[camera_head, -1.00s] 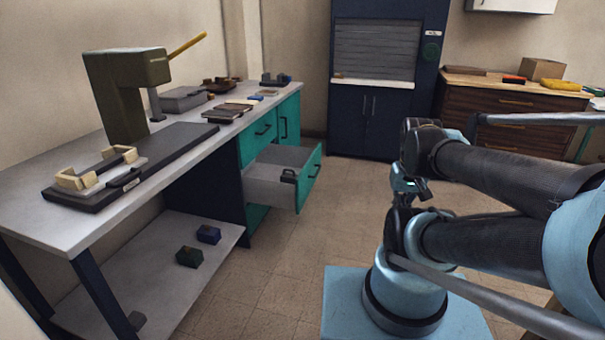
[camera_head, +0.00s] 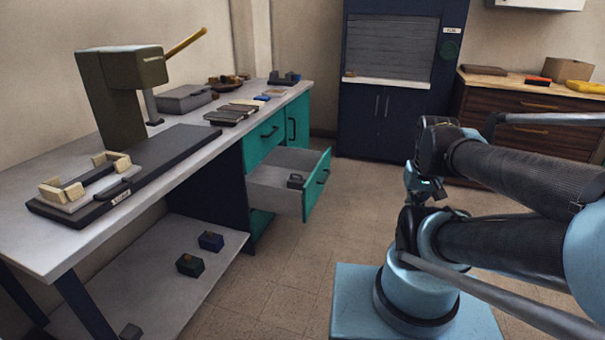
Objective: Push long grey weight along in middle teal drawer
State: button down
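The middle teal drawer (camera_head: 317,187) stands pulled open below the workbench top. Its teal front faces right, and its light grey inside shows.
The workbench (camera_head: 205,152) carries a green press (camera_head: 118,85), a grey case (camera_head: 184,98) and several flat pieces. Floor (camera_head: 290,265) is clear between bench and arm. A navy cabinet (camera_head: 385,115) stands behind.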

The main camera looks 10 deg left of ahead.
aim_at(292, 183)
jog(key=i, duration=0.95)
jog(key=u, duration=0.35)
